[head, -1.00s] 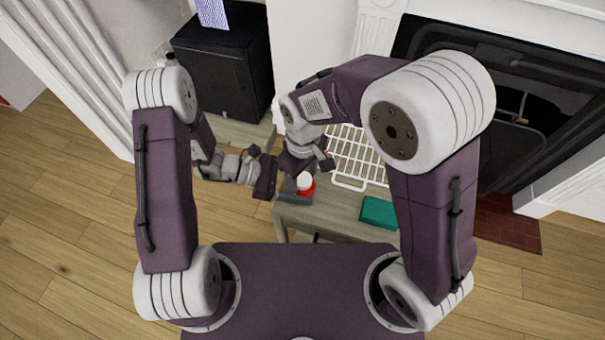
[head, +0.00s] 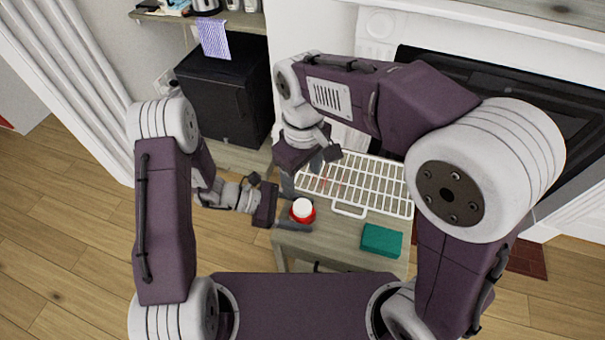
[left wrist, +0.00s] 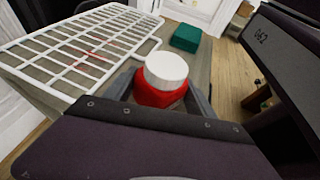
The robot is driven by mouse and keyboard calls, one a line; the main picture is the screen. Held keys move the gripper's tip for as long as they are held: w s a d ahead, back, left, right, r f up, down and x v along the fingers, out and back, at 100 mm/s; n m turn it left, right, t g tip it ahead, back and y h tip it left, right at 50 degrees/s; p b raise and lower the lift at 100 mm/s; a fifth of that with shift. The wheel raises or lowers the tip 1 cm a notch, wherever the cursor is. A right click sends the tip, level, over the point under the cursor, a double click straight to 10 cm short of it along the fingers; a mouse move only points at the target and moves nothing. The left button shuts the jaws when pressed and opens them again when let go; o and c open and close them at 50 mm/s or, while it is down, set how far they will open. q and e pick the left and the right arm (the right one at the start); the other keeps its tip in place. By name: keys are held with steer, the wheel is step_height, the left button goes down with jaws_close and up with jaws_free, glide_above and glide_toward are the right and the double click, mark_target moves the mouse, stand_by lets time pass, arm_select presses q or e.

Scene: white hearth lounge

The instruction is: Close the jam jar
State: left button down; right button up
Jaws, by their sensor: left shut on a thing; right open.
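The jam jar is a red body (head: 303,217) with a white round lid (head: 302,205) on top, near the left end of the small grey table. In the left wrist view the lid (left wrist: 166,69) sits on the red jar (left wrist: 160,96), roughly level; I cannot tell how tightly. My left gripper (head: 303,213) is shut on the red jar from the left, a finger on each side. My right gripper (head: 303,175) is open and empty, beyond and above the jar, apart from the lid.
A white wire rack (head: 385,184) lies on the grey table (head: 335,239) just beyond the jar. A teal block (head: 382,240) is at the table's right. A black cabinet-like box (head: 225,100) stands behind on the left. The table between jar and teal block is clear.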

arm_select(q)
steer(key=shift+c, duration=1.2)
jaws_free()
steer(key=shift+a, duration=0.1)
steer(key=p+v, duration=0.1)
steer(key=v, duration=0.8)
